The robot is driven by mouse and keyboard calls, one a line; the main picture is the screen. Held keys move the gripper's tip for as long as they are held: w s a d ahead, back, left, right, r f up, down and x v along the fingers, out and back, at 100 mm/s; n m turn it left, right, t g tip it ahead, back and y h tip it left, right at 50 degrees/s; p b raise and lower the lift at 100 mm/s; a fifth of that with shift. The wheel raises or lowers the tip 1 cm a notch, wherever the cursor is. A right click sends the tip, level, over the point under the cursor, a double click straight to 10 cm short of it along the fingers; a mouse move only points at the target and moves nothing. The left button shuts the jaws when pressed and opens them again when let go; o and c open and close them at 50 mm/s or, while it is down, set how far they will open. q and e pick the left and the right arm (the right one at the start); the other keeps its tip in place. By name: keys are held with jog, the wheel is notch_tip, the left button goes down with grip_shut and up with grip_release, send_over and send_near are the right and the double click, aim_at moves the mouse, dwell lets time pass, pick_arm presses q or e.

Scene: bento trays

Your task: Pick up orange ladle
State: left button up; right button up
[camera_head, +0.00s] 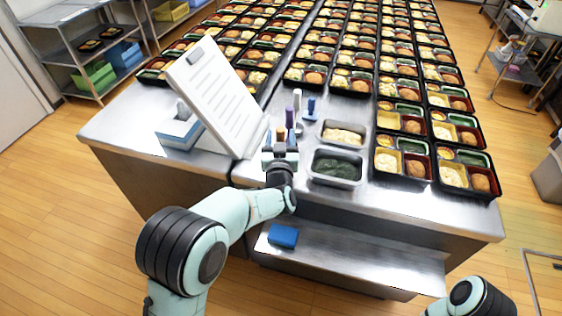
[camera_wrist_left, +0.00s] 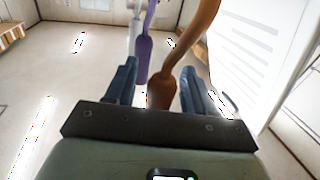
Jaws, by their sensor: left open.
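The orange ladle (camera_head: 281,134) stands upright among other ladles beside the white board on the steel table. My left gripper (camera_head: 280,151) is right in front of it and hides its lower part. My right gripper is out of view.
A purple ladle (camera_head: 290,118), a white one (camera_head: 297,98) and a blue-handled one (camera_head: 310,107) stand close behind. The white board (camera_head: 217,97) leans at the left. Steel pans of green food (camera_head: 336,183) and pale food (camera_head: 343,147) sit to the right, near many bento trays.

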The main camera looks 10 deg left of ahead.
pick_arm(q)
grip_shut()
